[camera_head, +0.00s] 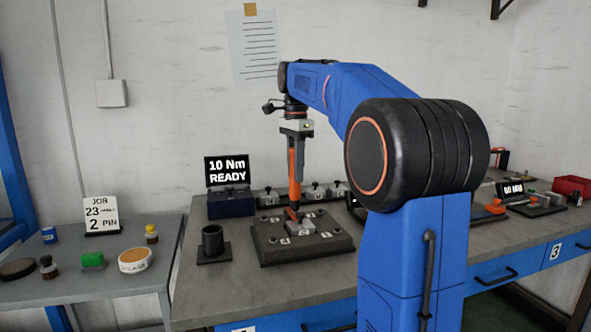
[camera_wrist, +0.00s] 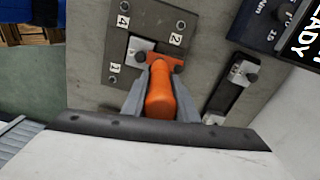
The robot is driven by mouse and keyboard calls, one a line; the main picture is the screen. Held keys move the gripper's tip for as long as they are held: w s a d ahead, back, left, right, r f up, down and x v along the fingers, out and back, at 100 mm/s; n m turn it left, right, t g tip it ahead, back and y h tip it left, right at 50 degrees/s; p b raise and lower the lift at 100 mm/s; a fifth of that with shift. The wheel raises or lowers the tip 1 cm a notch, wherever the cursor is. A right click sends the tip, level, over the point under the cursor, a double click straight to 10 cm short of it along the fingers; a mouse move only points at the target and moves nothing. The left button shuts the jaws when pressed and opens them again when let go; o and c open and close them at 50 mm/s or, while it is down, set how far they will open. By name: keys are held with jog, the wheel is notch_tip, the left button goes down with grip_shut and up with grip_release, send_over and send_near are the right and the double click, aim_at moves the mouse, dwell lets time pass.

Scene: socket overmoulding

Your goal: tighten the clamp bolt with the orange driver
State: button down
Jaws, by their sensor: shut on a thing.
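My gripper (camera_head: 296,138) is shut on the orange driver (camera_head: 295,172), which hangs upright with its lower end over the dark fixture plate (camera_head: 268,250). In the wrist view the driver (camera_wrist: 160,98) sits between the two grey fingers. Its tip is near a light metal block (camera_wrist: 140,46) in the middle of the plate (camera_wrist: 155,18). Corner marks 1, 2 and 4 show on the plate. The clamp bolt under the driver is hidden, and I cannot tell whether the tip touches it.
A torque display (camera_head: 228,170) reads "10 Nm READY" behind the plate. A black cup-shaped holder (camera_head: 213,243) stands empty to the left. A row of small metal fittings (camera_head: 312,190) lies behind. A side table with a job card (camera_head: 101,214) is at the left.

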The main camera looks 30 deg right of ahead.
jog(key=shift+f, duration=0.75)
dwell(1.8)
jog(key=shift+r, duration=2.55)
